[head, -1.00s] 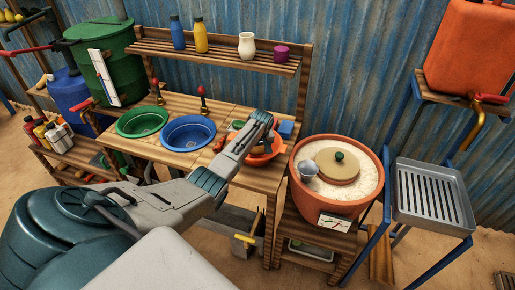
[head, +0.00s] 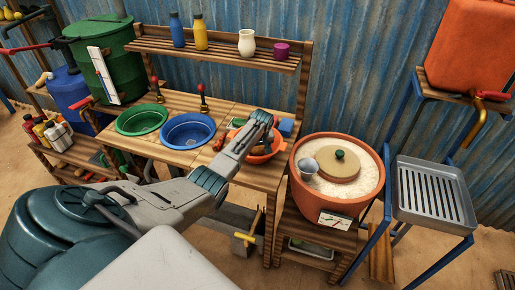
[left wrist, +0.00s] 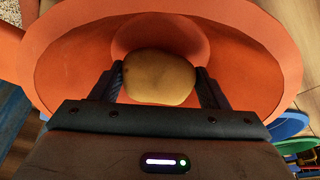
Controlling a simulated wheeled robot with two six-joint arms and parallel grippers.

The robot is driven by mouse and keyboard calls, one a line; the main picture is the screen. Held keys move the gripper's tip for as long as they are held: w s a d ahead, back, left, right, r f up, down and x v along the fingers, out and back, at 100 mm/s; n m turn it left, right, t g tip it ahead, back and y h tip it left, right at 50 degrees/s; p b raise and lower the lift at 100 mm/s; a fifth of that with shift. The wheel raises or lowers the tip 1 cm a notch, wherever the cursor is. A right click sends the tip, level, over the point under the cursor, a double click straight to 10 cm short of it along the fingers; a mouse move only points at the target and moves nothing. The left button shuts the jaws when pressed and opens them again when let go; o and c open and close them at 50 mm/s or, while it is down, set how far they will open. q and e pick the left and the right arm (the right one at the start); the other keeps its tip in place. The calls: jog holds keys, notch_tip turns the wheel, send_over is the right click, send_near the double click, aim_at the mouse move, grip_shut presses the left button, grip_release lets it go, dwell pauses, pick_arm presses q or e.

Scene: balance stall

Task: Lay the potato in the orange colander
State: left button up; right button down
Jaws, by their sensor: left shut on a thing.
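The orange colander (head: 262,159) sits on the wooden bench, right of the blue basin, partly hidden by my left arm in the head view. In the left wrist view its wide orange wall (left wrist: 75,55) surrounds my left gripper (left wrist: 160,84). The gripper is shut on the yellow-brown potato (left wrist: 160,77), a finger on each side. The potato is over or within the colander's bowl; I cannot tell whether it touches the bottom. In the head view the potato is not clearly seen. My right gripper is not in view.
A green basin (head: 141,120) and a blue basin (head: 188,131) stand left of the colander. A blue block (head: 286,127) lies behind it. A sand-filled terracotta pot (head: 335,205) stands to the right. A shelf (head: 215,57) with bottles and jars rises behind.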

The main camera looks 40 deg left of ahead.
pick_arm(q)
jog(key=o, duration=1.2)
jog(key=shift+r, duration=0.15)
jog(key=b+v, duration=0.1)
jog(key=v, duration=0.9)
jog(key=shift+s+d+r+b, duration=0.1)
jog(key=shift+r+b, duration=0.15)
jog(key=shift+b, duration=0.1)
